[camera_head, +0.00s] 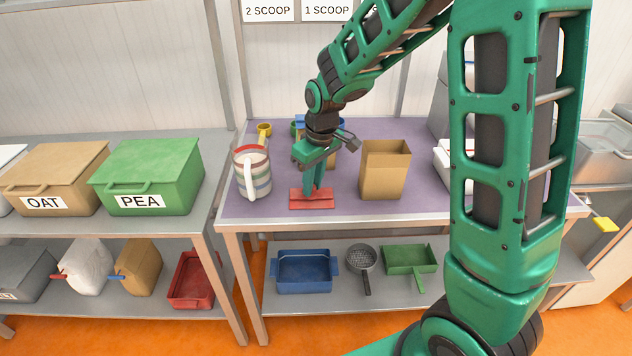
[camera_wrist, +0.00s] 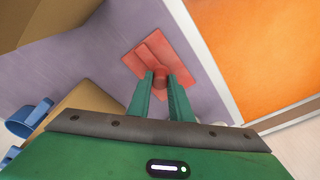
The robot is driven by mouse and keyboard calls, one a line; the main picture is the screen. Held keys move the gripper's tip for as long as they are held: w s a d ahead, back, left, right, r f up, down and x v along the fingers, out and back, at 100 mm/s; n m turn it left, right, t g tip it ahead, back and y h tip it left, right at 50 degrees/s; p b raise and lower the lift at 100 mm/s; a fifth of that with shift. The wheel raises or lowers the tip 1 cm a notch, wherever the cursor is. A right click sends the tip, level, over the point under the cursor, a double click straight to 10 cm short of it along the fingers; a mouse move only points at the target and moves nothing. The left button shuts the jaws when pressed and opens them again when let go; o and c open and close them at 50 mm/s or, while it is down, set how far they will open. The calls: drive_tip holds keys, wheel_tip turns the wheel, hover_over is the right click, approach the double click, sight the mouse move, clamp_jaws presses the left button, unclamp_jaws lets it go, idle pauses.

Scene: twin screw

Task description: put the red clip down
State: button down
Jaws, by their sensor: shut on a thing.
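The red clip (camera_head: 312,203) is a flat red piece at the front edge of the purple-topped table (camera_head: 350,212). My gripper (camera_head: 313,190) points down onto it from above. In the wrist view the red clip (camera_wrist: 150,55) shows with a round red part between the tips of my gripper (camera_wrist: 161,78), which is shut on it. The clip is at or very near the table top; I cannot tell whether it touches.
A striped mug (camera_head: 253,173) stands to the left of the clip and an open brown bag (camera_head: 385,170) to the right. A yellow scoop (camera_head: 264,130) lies behind. The front table edge is close. Bins marked OAT (camera_head: 52,180) and PEA (camera_head: 148,175) stand further left.

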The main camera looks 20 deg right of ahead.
sight(318, 201)
drive_tip(key=c, duration=1.6)
unclamp_jaws()
drive_tip(key=r, duration=0.4)
drive_tip(key=s+r, duration=0.1)
drive_tip(key=r, duration=0.7)
drive_tip(key=shift+s+d, duration=0.3)
drive_tip(key=shift+d, duration=0.1)
drive_tip(key=s+d+m, duration=0.4)
drive_tip(key=s+d, duration=0.2)
drive_tip(key=s, duration=0.4)
drive_tip(key=s+d+f+m+g, duration=0.1)
drive_tip(key=s+d+m, duration=0.3)
drive_tip(key=s, duration=0.5)
drive_tip(key=s+d+f+m, duration=0.1)
drive_tip(key=s+d+m, duration=0.2)
drive_tip(key=s+d, duration=0.4)
drive_tip(key=shift+s+d+f+m+g+h, duration=0.15)
drive_tip(key=shift+s+m, duration=0.05)
drive_tip(key=shift+s, duration=0.7)
drive_tip(key=shift+s+d+f+m+g+h, duration=0.1)
drive_tip(key=shift+s+d+m+g+h, duration=0.1)
drive_tip(key=shift+s, duration=0.7)
